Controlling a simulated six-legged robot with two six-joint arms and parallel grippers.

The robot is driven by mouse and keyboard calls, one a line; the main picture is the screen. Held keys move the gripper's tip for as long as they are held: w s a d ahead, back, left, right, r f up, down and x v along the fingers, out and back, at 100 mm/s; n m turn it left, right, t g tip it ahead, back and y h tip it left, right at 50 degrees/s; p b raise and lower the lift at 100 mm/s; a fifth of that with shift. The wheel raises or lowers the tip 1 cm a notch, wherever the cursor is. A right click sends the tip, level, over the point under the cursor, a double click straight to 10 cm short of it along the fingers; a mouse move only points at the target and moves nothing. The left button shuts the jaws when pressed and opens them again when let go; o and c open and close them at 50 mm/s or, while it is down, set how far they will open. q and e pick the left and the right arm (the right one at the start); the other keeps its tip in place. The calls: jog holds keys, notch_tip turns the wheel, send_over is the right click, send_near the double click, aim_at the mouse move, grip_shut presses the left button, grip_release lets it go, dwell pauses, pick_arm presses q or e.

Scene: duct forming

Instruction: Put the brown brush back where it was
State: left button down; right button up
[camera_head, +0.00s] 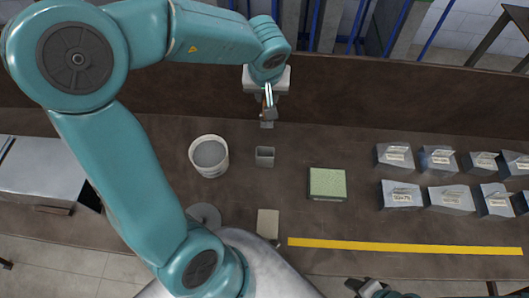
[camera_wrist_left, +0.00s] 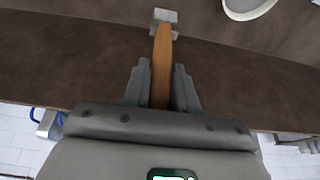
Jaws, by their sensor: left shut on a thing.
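My left gripper (camera_head: 268,92) is shut on the brown brush (camera_wrist_left: 162,50). In the left wrist view its orange-brown handle runs out between the two fingers (camera_wrist_left: 161,66), with a grey head (camera_wrist_left: 165,18) at its far end. In the head view the brush's grey end (camera_head: 267,124) points toward a small square grey holder (camera_head: 265,156), which stands on the bench apart from it. My right gripper (camera_head: 372,288) shows only partly at the bottom edge, away from the brush; its fingers are not clear. The brush's original place is not marked in these frames.
A white bucket (camera_head: 209,157) with grey contents stands left of the holder. A green-topped block (camera_head: 327,183) lies to the right. Several labelled metal duct pieces (camera_head: 402,195) stand in rows farther right. A yellow strip (camera_head: 400,247) crosses the bench. A beige block (camera_head: 268,223) lies near the front.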

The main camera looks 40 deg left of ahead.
aim_at(263, 121)
pick_arm(q)
jog(key=f, duration=0.3)
jog(key=s+f, duration=0.1)
jog(key=f, duration=0.2)
jog(key=shift+s+a+f, duration=0.15)
jog(key=shift+f, duration=0.25)
notch_tip(263, 121, down, 13)
jog(key=shift+w, duration=0.25)
jog(key=c, duration=0.9)
grip_release()
jog(key=shift+w+f, duration=0.1)
jog(key=shift+w, duration=0.1)
jog(key=v, duration=1.2)
jog(key=shift+r, duration=0.2)
